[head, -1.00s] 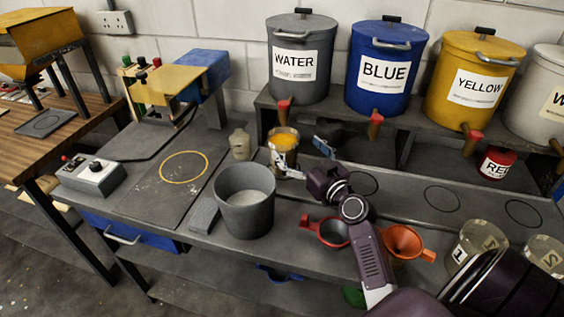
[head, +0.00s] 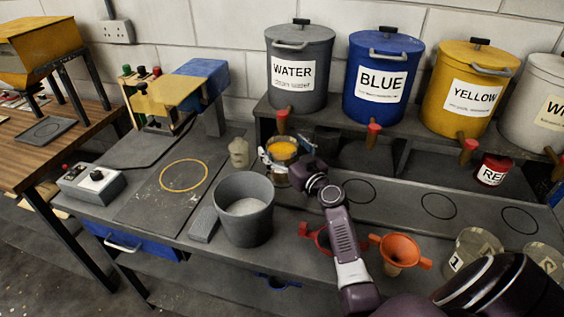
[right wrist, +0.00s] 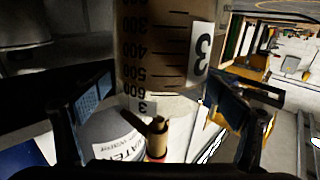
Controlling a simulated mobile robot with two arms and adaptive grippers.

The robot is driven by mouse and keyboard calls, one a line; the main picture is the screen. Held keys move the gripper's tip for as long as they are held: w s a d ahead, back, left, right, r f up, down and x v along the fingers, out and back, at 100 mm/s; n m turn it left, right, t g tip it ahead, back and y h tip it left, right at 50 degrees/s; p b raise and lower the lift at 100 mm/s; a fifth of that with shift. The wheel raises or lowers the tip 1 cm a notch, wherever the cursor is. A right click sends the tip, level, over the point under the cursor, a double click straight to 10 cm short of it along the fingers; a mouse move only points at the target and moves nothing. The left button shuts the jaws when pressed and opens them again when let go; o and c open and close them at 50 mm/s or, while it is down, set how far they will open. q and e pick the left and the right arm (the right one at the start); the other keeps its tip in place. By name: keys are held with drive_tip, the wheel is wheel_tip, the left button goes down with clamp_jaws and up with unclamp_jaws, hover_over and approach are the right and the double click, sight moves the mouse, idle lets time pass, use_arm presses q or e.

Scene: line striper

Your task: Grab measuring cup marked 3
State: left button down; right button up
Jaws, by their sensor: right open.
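The measuring cup marked 3 (head: 282,148) is clear, holds yellow-orange content, and stands on the bench below the WATER bucket. In the right wrist view the cup (right wrist: 160,50) fills the upper middle, with a "3" label and a printed scale. My right gripper (head: 284,163) is at the cup, with a finger to each side of it. In the right wrist view the gripper (right wrist: 172,95) is open, and gaps show between its fingers and the cup. Whether either finger touches it is unclear. My left gripper is not in view.
A grey bucket (head: 246,229) stands left of the cup, and a small beige bottle (head: 239,153) stands close by. An orange funnel (head: 400,249) and other clear cups (head: 478,243) are at the right. Labelled buckets, including BLUE (head: 383,100), line the shelf behind.

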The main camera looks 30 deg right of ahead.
drive_tip(key=shift+c, duration=0.6)
drive_tip(key=shift+s, duration=0.1)
drive_tip(key=c, duration=2)
drive_tip(key=shift+d+r, duration=0.1)
drive_tip(key=shift+r, duration=0.1)
drive_tip(key=shift+c, duration=0.3)
drive_tip(key=shift+r, duration=0.1)
